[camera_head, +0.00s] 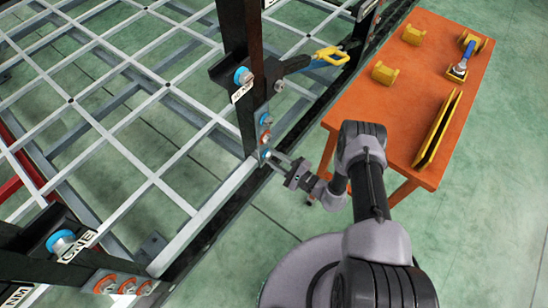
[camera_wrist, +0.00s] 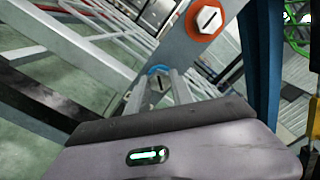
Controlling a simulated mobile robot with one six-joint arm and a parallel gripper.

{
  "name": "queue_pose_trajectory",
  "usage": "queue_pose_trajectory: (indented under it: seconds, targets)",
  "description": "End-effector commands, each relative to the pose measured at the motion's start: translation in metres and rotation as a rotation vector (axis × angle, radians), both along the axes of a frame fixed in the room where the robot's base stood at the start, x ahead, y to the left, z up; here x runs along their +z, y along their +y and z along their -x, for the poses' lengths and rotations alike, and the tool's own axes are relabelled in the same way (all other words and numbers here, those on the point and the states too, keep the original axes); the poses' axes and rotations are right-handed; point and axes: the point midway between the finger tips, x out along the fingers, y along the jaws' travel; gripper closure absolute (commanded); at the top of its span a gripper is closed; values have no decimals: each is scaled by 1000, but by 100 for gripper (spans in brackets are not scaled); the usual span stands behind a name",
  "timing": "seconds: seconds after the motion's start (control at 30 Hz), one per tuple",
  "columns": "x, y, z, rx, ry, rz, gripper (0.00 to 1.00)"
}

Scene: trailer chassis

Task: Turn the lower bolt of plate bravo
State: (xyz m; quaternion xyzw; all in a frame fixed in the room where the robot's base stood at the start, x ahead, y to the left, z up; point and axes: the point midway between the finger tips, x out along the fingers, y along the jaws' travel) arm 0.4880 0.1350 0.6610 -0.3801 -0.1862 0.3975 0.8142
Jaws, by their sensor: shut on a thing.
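A grey metal plate (camera_head: 265,127) is fixed to a dark upright post, with bolts in a vertical row. I cannot read a name on it. Its lower bolt (camera_head: 264,155) has a blue ring; the bolt above has an orange ring. My gripper (camera_head: 273,160) reaches the plate from the right at the lower bolt. In the wrist view, the lower bolt (camera_wrist: 157,81) shows a slotted head and blue ring between my gripper's fingers (camera_wrist: 159,92), which are shut on it. The orange-ringed bolt (camera_wrist: 207,20) is above right, clear of the fingers. Fingertip contact is partly hidden.
A yellow-and-black clamp-like tool (camera_head: 310,62) sticks out from the post above. An orange table (camera_head: 410,90) with yellow blocks and a blue-handled tool stands at right. A silver lattice frame (camera_head: 120,110) fills the left. Another plate (camera_head: 122,286) with orange-ringed bolts is at lower left.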

Motion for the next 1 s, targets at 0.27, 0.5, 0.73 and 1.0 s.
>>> queue_pose_trajectory:
  seconds: [0.27,0.5,0.73,1.0]
  targets:
    - [1,0,-2,-2,-3,-1,63]
    - [1,0,-1,-1,-1,-1,51]
    - [0,0,0,-1,0,-1,51]
    - [3,-37,25,-9,3,-1,51]
